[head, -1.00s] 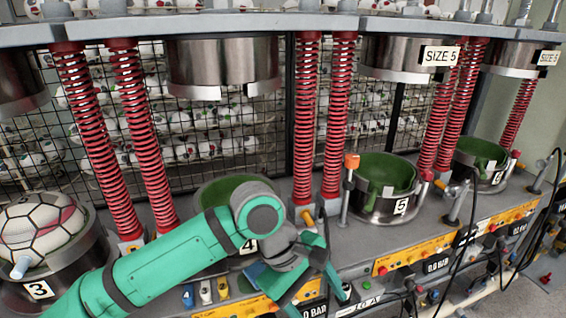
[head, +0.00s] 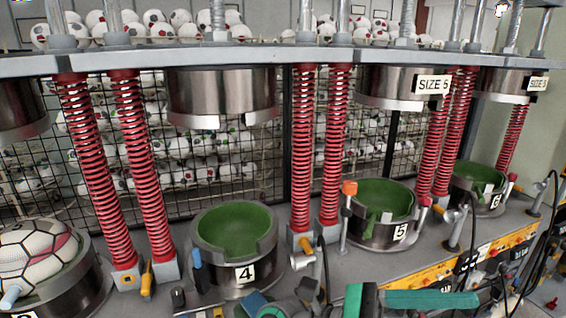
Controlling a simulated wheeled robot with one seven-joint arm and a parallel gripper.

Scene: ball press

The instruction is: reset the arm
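My teal and grey arm (head: 430,299) lies low along the bottom edge of the head view, right of centre. My gripper is in the grey and blue-green parts (head: 262,303) at the bottom edge, in front of the press cup marked 4 (head: 240,272). Its fingers are partly cut off by the frame, so I cannot tell open from shut. Cup 4 is open on top with an empty green lining. A white soccer ball with a red patch (head: 38,250) sits in the cup at the far left.
Cups 5 (head: 372,232) and 6 (head: 478,202) stand to the right and look empty. Metal upper moulds (head: 222,95) hang above. Red spring columns (head: 303,150) flank the cups. Black cables and a yellow control panel (head: 430,282) are at the right front.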

